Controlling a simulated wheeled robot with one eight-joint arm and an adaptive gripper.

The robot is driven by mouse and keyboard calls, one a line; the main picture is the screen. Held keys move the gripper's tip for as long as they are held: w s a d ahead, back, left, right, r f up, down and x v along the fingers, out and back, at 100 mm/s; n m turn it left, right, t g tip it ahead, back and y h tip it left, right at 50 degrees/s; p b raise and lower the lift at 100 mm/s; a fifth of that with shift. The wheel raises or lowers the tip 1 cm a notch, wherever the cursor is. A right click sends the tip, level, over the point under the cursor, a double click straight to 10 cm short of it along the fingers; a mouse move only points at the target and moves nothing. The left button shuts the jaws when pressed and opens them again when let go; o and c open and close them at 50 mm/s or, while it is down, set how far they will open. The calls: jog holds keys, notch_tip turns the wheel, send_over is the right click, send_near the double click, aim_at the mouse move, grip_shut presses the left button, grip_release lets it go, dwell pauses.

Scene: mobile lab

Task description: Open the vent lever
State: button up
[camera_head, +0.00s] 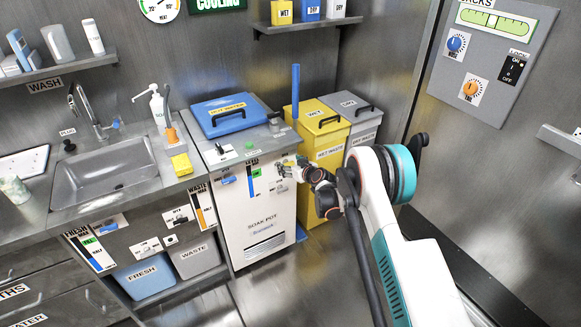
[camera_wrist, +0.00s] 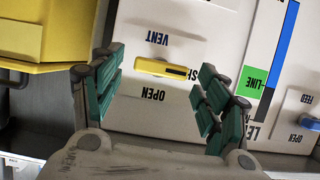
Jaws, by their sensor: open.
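The vent lever (camera_wrist: 163,68) is a short yellow bar with a dark strip toward its right end. It lies across a white plate on the front of the white soak pot cabinet (camera_head: 268,222). In the wrist view the plate's labels are upside down: VENT above the lever, OPEN below it, and a partly hidden label starting with SH at its right end. In the head view my gripper (camera_head: 290,170) is at the cabinet's upper right front and hides the lever.
A blue feed lever (camera_wrist: 309,124) and a level gauge (camera_wrist: 266,70) are on the same panel. A yellow wet waste bin (camera_head: 325,150) stands close right of the cabinet, with a grey bin (camera_head: 356,122) beyond. A blue lid (camera_head: 228,113) tops the cabinet. The sink counter is left.

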jog(key=shift+c, duration=0.5)
jog(key=c, duration=1)
jog(key=shift+o, duration=0.2)
jog(key=shift+d+m+y, duration=0.2)
jog(key=shift+m+y, duration=0.2)
jog(key=shift+m, duration=0.2)
jog(key=shift+w+m+g+y, duration=0.15)
jog(key=shift+m+g+y, duration=0.45)
jog(key=shift+m+y, duration=0.3)
jog(key=shift+d, duration=0.1)
jog(key=o, duration=1.1)
jog(key=shift+c, duration=0.2)
jog(key=v, duration=1.2)
